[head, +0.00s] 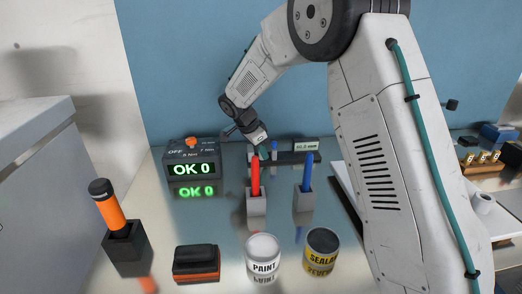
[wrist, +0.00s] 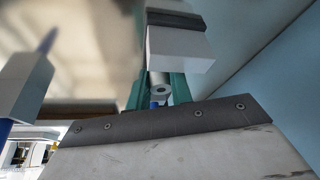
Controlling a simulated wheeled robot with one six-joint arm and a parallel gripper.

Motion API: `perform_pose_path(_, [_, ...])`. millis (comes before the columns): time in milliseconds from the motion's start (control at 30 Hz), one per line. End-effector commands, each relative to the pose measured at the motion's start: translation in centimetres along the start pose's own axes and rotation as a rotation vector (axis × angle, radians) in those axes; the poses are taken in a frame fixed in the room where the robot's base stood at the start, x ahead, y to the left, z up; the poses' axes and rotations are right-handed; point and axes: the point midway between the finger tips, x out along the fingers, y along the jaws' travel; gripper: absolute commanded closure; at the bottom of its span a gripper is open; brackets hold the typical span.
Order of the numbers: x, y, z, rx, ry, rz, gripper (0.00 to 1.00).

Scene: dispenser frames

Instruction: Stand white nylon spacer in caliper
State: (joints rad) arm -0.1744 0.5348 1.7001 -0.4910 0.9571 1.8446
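In the head view my gripper (head: 259,141) is at the back of the table, close to the left end of the caliper. The caliper (head: 292,157) is a dark bar with a small lit readout (head: 305,145). The spacer is too small or hidden to make out in the head view.
A red marker (head: 255,176) and a blue marker (head: 307,173) stand in grey holders in front of the caliper. The "OK 0" display box (head: 193,168) is left. Paint (head: 263,260) and sealant (head: 321,254) cans, a black-orange block (head: 196,263) and an orange-handled tool (head: 112,212) are nearer.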

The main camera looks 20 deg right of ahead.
Motion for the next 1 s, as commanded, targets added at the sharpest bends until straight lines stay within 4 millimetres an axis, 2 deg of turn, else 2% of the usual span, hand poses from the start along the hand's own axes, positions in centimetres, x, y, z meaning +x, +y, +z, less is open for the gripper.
perform_pose_path(267, [-0.1,0.0,0.0,0.0,0.0,-0.001,0.7])
perform_pose_path(367, [-0.8,-0.1,-0.1,0.0,0.0,-0.003,0.7])
perform_pose_path(467, [-2.2,-0.1,-0.1,0.001,0.001,-0.004,0.7])
perform_pose_path(800, [-9.4,-0.1,-0.1,-0.001,0.0,-0.004,0.7])
perform_pose_path(1000, [-11.8,0.0,-0.1,0.001,0.0,-0.001,0.7])
